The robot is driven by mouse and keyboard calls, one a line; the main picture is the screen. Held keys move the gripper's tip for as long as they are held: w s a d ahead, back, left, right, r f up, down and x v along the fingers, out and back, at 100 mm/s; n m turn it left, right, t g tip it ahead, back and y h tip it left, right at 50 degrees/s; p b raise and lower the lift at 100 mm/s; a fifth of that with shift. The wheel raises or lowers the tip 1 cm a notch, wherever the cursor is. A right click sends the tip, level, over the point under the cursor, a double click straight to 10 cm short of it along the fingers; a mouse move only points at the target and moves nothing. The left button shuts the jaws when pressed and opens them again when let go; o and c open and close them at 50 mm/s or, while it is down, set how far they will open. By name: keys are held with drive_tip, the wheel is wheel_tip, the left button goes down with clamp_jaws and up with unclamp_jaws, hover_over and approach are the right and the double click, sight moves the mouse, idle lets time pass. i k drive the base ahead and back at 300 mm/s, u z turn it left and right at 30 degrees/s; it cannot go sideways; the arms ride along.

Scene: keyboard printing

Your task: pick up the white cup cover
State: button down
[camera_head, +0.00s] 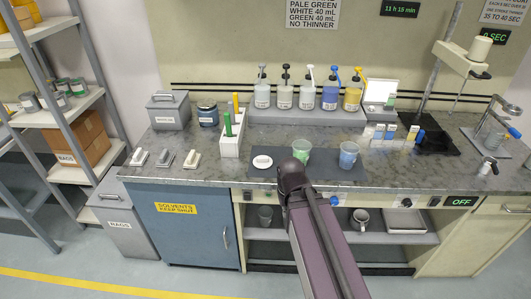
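The white cup cover (262,161) is a small round disc with a dark mark on it. It lies flat on the dark mat (325,172) on the counter. A clear cup with green contents (302,153) stands to its right, and a cup with blue contents (348,156) stands further right. My purple arm reaches up from the bottom, and its dark end (292,176) is just right of the cover, in front of the green cup. The fingers cannot be made out, and I see nothing held there.
A white holder (230,143) with green and orange-handled tools stands behind and left of the cover. Several pump bottles (284,91) stand on a raised ledge at the back. A clamp stand (440,65) is at the right.

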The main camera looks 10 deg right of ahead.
sight(260, 162)
drive_tip(key=u, duration=0.05)
drive_tip(key=i, duration=1.3)
drive_tip(key=u, duration=0.2)
drive_tip(key=k, duration=0.55)
drive_tip(key=z, duration=1.1)
drive_tip(key=k, duration=0.3)
drive_tip(key=u, duration=0.05)
